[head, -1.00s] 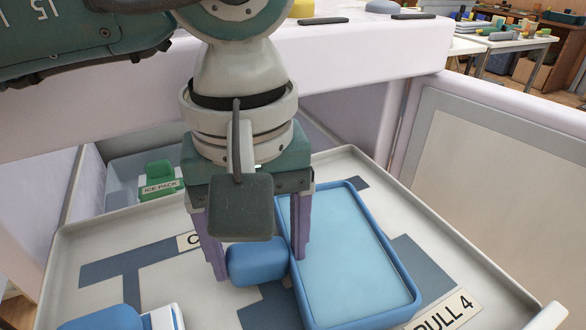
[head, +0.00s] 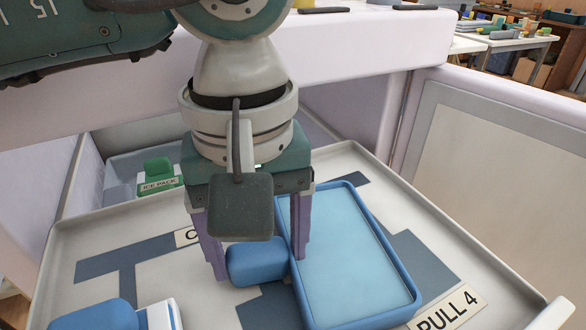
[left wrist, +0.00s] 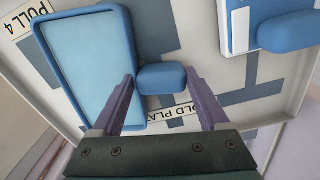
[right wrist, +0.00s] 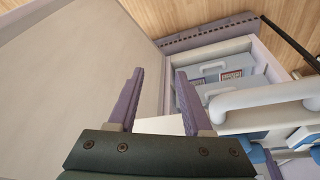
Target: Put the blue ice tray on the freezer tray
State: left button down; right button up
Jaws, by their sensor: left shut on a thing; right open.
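The blue ice tray (head: 352,262), a blue-rimmed rectangle with a light blue face, is over the right part of the pale freezer tray (head: 62,232). I cannot tell if it touches the surface. A rounded blue grip block (head: 256,262) sits at its left edge. My left gripper (head: 258,262) points down and is shut on this block, one finger on each side. The left wrist view shows the block (left wrist: 162,79) between the fingers beside the ice tray (left wrist: 90,70). My right gripper (right wrist: 156,75) is open and empty, away from the ice tray.
A white item with a blue grip (head: 108,316) lies at the front left. A green ice pack (head: 160,178) sits in a grey bin behind. A "PULL 4" label (head: 447,310) is at the front right. Raised rims edge the freezer tray; a pale wall (head: 490,180) stands at the right.

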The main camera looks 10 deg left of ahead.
pick_arm(q)
jog(key=shift+f, duration=0.2)
grip_release()
notch_tip(320, 180, up, 10)
jog(key=shift+r+p, duration=0.1)
jog(key=shift+p, duration=0.25)
dwell(0.3)
